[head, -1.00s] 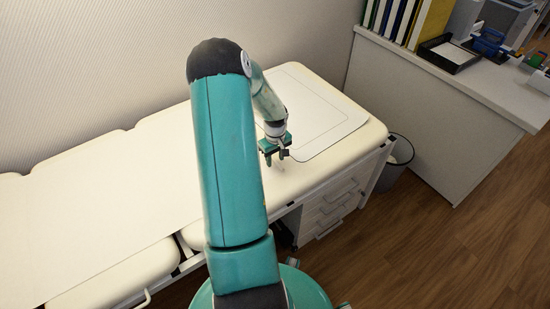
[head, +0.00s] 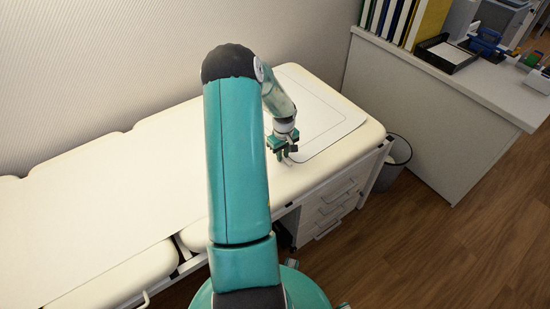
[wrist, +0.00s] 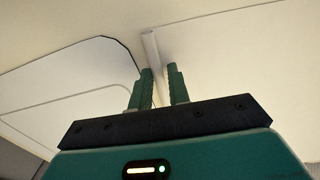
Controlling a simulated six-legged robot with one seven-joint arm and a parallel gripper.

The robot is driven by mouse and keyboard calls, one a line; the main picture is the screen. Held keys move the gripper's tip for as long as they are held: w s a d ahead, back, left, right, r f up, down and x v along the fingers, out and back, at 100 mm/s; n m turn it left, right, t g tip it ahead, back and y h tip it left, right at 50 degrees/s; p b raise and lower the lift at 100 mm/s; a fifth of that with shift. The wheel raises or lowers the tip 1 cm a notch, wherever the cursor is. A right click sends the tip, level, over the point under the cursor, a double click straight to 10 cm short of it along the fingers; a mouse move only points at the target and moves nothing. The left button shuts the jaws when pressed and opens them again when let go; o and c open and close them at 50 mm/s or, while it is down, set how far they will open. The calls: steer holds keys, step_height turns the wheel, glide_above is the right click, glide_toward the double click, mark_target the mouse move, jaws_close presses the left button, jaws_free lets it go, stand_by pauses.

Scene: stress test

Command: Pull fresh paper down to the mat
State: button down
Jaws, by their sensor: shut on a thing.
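A long sheet of white paper (head: 95,190) covers the cream couch from the left to behind my arm, which hides its end in the head view. The pale mat (head: 335,122) with a dark outline lies flat at the couch's right end. My gripper (head: 288,157) is low over the couch, at the mat's near left edge. In the wrist view my gripper (wrist: 162,75) is shut on the raised white edge of the paper (wrist: 235,65), which runs between the fingers. The mat (wrist: 65,80) shows just left of that edge, with a narrow gap between them.
The couch (head: 300,185) has drawers (head: 330,205) under its right end. A grey waste bin (head: 397,155) stands beside it. A counter (head: 440,100) with binders and a black tray (head: 447,55) is at the right. A wall runs behind the couch.

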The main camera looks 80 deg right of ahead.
steer(key=shift+s+d, duration=0.1)
steer(key=shift+d, duration=0.1)
steer(key=c, duration=1.3)
jaws_free()
steer(key=shift+r, duration=0.1)
step_height(320, 180, up, 14)
steer(key=shift+f, duration=0.15)
